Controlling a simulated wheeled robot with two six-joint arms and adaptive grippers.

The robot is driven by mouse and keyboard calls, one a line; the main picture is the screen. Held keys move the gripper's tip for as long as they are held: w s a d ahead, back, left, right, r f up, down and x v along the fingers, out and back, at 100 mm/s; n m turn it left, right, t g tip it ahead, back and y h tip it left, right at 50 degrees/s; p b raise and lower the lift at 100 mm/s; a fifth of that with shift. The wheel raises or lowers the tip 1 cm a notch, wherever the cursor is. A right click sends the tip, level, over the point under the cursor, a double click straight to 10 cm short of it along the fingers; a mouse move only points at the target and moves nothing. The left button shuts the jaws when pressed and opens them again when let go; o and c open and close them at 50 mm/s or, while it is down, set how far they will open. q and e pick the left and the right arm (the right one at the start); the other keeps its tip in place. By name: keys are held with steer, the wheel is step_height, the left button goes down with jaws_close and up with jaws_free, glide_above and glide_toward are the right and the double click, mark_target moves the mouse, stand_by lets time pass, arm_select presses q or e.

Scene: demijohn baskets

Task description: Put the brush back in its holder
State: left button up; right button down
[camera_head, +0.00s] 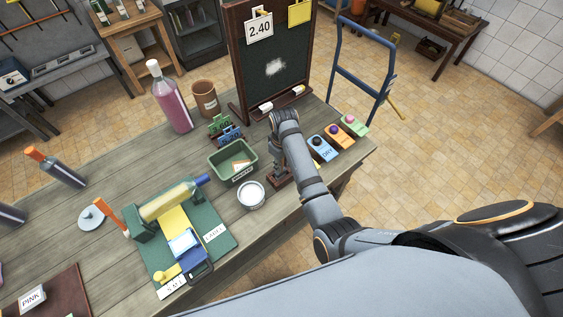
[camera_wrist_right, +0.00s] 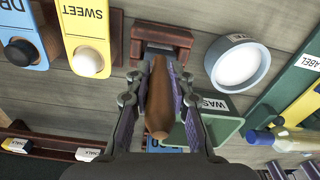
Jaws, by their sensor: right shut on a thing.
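My right gripper (camera_head: 281,164) points down near the right end of the workbench. In the right wrist view the right gripper (camera_wrist_right: 160,110) is shut on the brown wooden handle of the brush (camera_wrist_right: 158,98). The brush's far end points at a dark red-brown wooden holder (camera_wrist_right: 176,36). The holder also shows in the head view (camera_head: 277,182), just below the gripper. I cannot tell whether the brush's end is inside the holder or just above it. In the head view the brush is mostly hidden by my wrist. My left gripper is not in view.
A white pot (camera_head: 251,195) stands just left of the holder, with a green waste box (camera_head: 248,173) behind it. Blue, orange and green button blocks (camera_head: 323,149) stand on the right. A chalkboard (camera_head: 275,75) rises behind. A labelling station on a green mat (camera_head: 222,232) lies left.

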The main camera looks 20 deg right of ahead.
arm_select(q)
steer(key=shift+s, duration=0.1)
arm_select(e)
steer(key=shift+f, duration=0.15)
steer(key=c, duration=1.1)
jaws_free()
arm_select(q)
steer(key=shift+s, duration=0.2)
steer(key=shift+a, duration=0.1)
